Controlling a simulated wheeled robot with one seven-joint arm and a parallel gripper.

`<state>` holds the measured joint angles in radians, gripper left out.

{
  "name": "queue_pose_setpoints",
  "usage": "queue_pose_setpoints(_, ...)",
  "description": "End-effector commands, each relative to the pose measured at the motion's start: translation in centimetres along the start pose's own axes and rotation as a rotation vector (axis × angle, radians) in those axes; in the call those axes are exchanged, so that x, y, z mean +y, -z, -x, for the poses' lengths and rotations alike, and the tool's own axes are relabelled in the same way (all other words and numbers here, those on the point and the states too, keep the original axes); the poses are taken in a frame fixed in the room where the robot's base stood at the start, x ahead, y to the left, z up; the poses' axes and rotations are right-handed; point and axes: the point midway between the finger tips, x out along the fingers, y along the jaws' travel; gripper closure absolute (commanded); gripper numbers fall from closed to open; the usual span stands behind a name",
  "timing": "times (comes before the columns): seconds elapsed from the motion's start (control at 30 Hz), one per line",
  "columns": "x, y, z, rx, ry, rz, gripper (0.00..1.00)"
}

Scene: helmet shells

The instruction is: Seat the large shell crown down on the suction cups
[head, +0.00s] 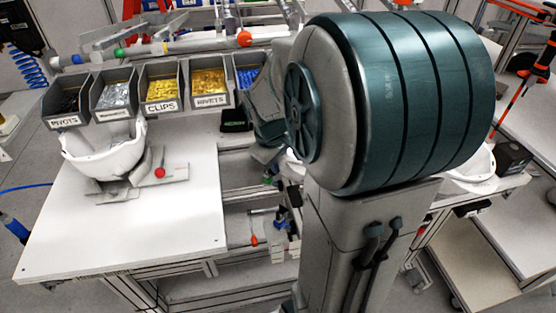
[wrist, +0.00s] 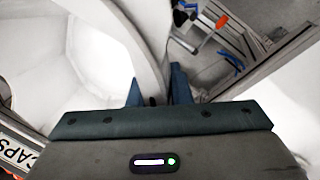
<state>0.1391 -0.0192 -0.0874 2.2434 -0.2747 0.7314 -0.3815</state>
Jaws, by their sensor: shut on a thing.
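My gripper (wrist: 157,92) is shut on the rim of a white shell (wrist: 140,40) in the wrist view; the shell's pale curved wall fills the upper left. In the head view my arm hides my gripper, and only a small white patch (head: 294,168) shows beside the arm, perhaps part of this shell. Another white shell (head: 105,158) sits open side up on a grey fixture (head: 150,187) with a red knob on the left table. A further white shell (head: 475,172) is partly hidden behind my arm at right. I cannot make out any suction cups.
A row of labelled bins (head: 162,90) stands along the back of the white table (head: 120,240). The table's front is clear. A lower frame with small tools (head: 255,228) lies right of it. A CAPS label (wrist: 20,150) is close by in the wrist view.

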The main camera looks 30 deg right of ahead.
Motion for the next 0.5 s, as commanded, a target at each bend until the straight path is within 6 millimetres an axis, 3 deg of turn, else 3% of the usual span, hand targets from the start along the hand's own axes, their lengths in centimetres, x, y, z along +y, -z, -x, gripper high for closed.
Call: queue_pose_setpoints(0.5, -1.3, -0.3, -4.6, 0.001, -0.001, 0.002, 1.0)
